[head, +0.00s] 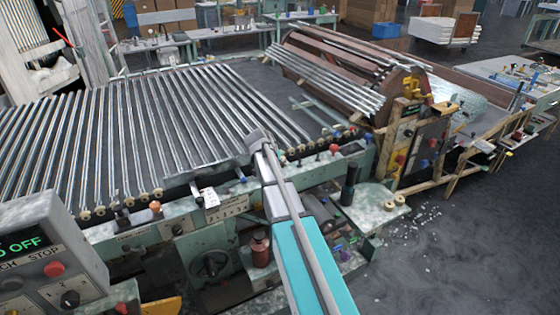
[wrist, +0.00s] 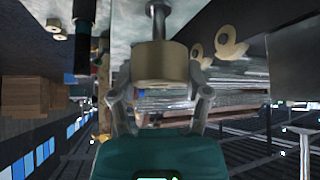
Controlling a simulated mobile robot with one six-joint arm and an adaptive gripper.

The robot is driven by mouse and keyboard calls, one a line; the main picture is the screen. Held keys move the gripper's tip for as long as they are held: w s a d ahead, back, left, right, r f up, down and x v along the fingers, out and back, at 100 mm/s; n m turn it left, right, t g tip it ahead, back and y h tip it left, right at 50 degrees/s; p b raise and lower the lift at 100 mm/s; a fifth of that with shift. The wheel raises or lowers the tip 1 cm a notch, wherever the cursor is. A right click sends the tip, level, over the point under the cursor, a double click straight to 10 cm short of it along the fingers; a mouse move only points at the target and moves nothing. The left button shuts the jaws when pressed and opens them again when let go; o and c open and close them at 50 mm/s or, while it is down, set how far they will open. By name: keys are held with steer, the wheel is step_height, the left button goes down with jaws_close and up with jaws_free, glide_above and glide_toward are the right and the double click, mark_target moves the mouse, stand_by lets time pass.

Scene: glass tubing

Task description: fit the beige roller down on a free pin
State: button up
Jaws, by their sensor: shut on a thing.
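In the wrist view my gripper (wrist: 160,82) is shut on the beige roller (wrist: 160,62), with one finger on each side of it. A dark metal pin (wrist: 158,22) with a wider head shows directly above the roller in the picture, in line with it. I cannot tell whether the roller is around the pin or only lined up with it. In the head view my arm reaches over the machine's front edge, and it hides the gripper and the held roller. More beige rollers (head: 115,206) sit in a row along the machine's front rail, left of my arm.
Two loose beige rollers (head: 398,201) lie on a pale side plate (head: 372,195); they also show at the wrist view's upper left. A dark upright cylinder (head: 349,186) stands on that plate. Glass tubes (head: 130,125) cover the machine bed. A control box (head: 45,250) stands front left.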

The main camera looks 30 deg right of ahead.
steer(key=shift+f+b, duration=1.7)
steer(key=shift+f, duration=0.05)
steer(key=o, duration=1.1)
steer(key=shift+o, duration=0.2)
steer(key=shift+r, duration=0.2)
step_height(320, 180, up, 10)
steer(key=p, duration=1)
steer(key=shift+r+p, duration=0.1)
steer(key=shift+p, duration=0.2)
steer(key=shift+a, duration=0.1)
stand_by(0.3)
steer(key=s+a+f+n+g+y, duration=0.1)
steer(key=s+a+f+n+y, duration=0.1)
steer(key=s+a+n, duration=0.4)
steer(key=s+a+f+n+g+y, duration=0.2)
steer(key=s+a+n+y, duration=0.2)
steer(key=s+a, duration=1.3)
steer(key=s+n, duration=0.3)
steer(key=shift+a+y, duration=0.2)
steer(key=shift+y, duration=0.2)
